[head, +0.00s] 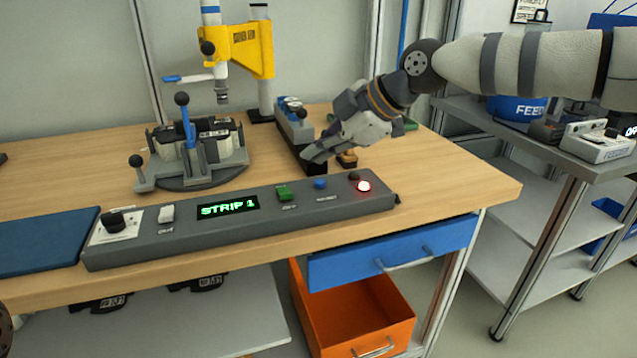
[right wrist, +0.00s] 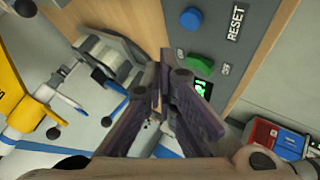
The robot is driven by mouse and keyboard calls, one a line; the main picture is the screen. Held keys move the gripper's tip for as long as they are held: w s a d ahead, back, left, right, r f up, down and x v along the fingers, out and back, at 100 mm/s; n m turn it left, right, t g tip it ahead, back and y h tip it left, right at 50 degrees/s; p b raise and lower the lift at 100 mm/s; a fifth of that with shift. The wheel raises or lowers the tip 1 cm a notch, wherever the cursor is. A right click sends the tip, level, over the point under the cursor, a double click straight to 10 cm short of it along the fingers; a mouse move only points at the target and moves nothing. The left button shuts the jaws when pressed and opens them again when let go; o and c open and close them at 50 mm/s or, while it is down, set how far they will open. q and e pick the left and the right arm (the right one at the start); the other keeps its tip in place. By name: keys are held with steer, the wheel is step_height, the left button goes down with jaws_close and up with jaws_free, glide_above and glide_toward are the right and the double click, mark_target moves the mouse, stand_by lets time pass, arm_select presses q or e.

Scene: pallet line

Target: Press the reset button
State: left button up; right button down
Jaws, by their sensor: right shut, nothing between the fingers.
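The reset button is a small blue round button (head: 320,184) on the grey control panel (head: 250,228) at the front of the bench. In the right wrist view the blue button (right wrist: 191,17) sits beside the word RESET, near the top. My right gripper (head: 308,157) is shut and empty. It is tilted downward behind the panel, apart from the button. Its closed fingers also show in the right wrist view (right wrist: 162,65), with the button beyond them. My left gripper is not in view.
The panel also has a green button (head: 284,193), a lit red lamp (head: 363,186), a display (head: 228,207) reading STRIP 1, a white switch (head: 166,213) and a black knob (head: 113,221). A clamp fixture (head: 190,150) and yellow press (head: 252,48) stand behind.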

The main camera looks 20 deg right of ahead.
mark_target(319, 184)
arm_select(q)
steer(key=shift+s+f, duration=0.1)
arm_select(e)
steer(key=shift+f, duration=1.2)
steer(key=shift+f, duration=0.1)
stand_by(0.3)
steer(key=shift+f, duration=0.3)
steer(key=shift+f, duration=0.55)
stand_by(0.7)
steer(key=shift+r, duration=0.15)
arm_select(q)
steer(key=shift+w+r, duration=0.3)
arm_select(e)
steer(key=shift+r, duration=0.8)
steer(key=shift+r+p, duration=0.65)
steer(key=shift+r, duration=1.95)
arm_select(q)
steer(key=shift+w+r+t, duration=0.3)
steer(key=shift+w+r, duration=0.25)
